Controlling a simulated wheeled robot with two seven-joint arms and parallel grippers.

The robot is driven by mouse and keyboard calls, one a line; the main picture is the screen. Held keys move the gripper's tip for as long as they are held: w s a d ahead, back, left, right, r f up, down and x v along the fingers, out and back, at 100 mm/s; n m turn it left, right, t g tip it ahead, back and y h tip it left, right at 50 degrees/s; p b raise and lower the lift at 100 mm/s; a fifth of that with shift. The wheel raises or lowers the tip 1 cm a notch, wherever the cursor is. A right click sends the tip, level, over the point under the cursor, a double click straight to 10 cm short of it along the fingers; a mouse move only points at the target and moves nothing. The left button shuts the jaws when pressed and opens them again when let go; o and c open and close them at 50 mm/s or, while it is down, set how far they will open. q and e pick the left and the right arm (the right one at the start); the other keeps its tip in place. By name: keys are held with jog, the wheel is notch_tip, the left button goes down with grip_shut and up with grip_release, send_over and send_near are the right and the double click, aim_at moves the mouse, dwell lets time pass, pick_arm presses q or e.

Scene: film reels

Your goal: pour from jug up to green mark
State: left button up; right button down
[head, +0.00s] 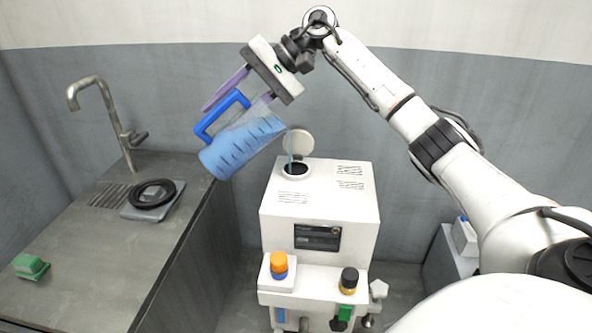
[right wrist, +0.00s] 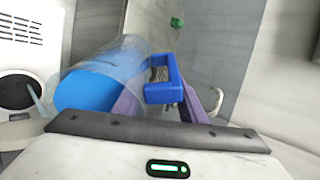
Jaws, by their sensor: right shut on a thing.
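A clear jug (head: 237,145) with a blue handle, black marks and blue liquid is held tilted above and left of a white machine (head: 320,215). My right gripper (head: 238,97) is shut on the handle; the jug also shows in the right wrist view (right wrist: 100,75). A thin blue stream (head: 290,150) falls from the jug's lip toward the round dark opening (head: 296,170) on the machine's top, whose round lid (head: 301,143) stands raised. A dark window (head: 318,237) is on the machine's front; I cannot make out a green mark in it. My left gripper is not in view.
A grey counter (head: 90,255) with a tap (head: 105,115) stands at left. It bears a black ring (head: 152,194) on a grey plate and a green block (head: 30,266). Orange (head: 278,262) and black (head: 349,278) caps sit on the machine's front ledge.

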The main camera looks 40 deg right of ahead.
jog(key=shift+r, duration=0.1)
dwell(0.4)
jog(key=shift+b, duration=0.35)
jog(key=shift+d+y+b, duration=0.2)
jog(key=shift+y+b, duration=0.25)
jog(key=shift+y, duration=0.05)
dwell(0.3)
jog(key=shift+s+d+f+b, duration=0.1)
jog(key=shift+f+b, duration=0.1)
jog(key=shift+b, duration=0.3)
jog(key=shift+d+t+b, duration=0.1)
jog(key=shift+t+b, duration=0.2)
jog(key=shift+b, duration=0.1)
dwell(2.1)
jog(key=shift+s+d+f+y+b, duration=0.1)
jog(key=shift+y+b, duration=0.25)
jog(key=shift+y, duration=0.05)
